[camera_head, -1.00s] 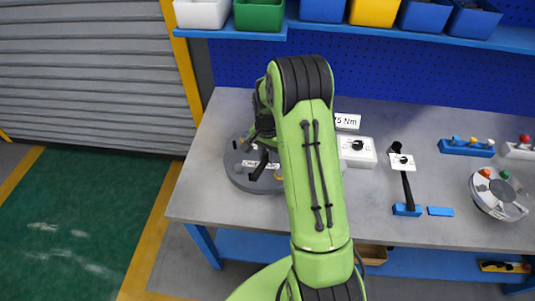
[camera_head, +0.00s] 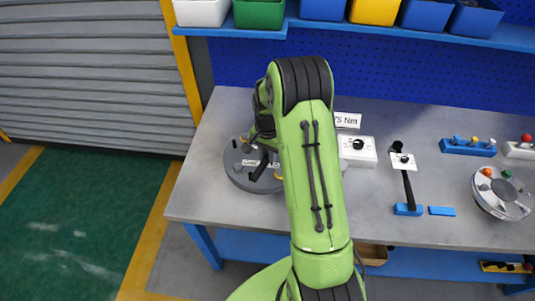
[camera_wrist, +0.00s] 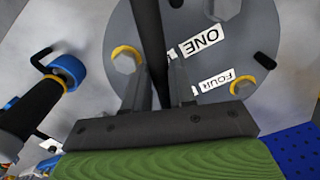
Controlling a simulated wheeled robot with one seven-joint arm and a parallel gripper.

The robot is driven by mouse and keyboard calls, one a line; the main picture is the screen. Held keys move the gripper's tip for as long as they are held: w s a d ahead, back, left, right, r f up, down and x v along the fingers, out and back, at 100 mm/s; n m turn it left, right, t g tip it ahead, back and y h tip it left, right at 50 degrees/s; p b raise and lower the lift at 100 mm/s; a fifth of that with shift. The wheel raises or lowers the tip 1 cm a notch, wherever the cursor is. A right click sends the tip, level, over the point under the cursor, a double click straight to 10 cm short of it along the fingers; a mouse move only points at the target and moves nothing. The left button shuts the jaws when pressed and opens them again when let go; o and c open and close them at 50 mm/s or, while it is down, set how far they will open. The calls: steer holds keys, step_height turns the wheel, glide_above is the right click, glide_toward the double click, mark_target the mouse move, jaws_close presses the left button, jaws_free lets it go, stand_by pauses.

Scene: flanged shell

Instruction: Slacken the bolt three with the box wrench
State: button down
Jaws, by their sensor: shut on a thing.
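The grey flanged shell (camera_head: 238,176) sits at the left end of the table, partly hidden by my arm. In the wrist view its round face (camera_wrist: 215,60) carries the labels ONE (camera_wrist: 200,41) and FOUR (camera_wrist: 214,81). A hex bolt (camera_wrist: 125,62) with a yellow ring is left of my fingers, and another ringed bolt (camera_wrist: 243,86) is at the right. My gripper (camera_wrist: 158,78) is shut on a dark bar, the box wrench (camera_wrist: 148,25), which runs out of the top of the wrist view. Its ring end is out of view. I cannot read a label for bolt three.
Right of my arm lie a white box with a black knob (camera_head: 358,150), a black-handled tool (camera_head: 408,188) in blue holders, and a round plate with coloured knobs (camera_head: 500,193). Bins (camera_head: 374,11) stand on the shelf above. The table's front left is clear.

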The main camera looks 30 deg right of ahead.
mark_target(279, 169)
steer(key=shift+f+b, duration=0.7)
steer(key=shift+f, duration=0.2)
steer(key=shift+s+d+f+n+b, duration=0.15)
steer(key=shift+s+d+n+b, duration=0.2)
steer(key=shift+s+n, duration=0.25)
steer(key=shift+s+d+n, duration=0.85)
steer(key=shift+s+n, duration=0.1)
steer(key=shift+n, duration=0.25)
steer(key=shift+w+d+r+p, duration=0.1)
steer(key=shift+r+p, duration=0.9)
steer(key=shift+r, duration=0.55)
steer(key=shift+w+r+p, duration=0.1)
steer(key=shift+r+p, duration=0.9)
steer(key=shift+r, duration=0.55)
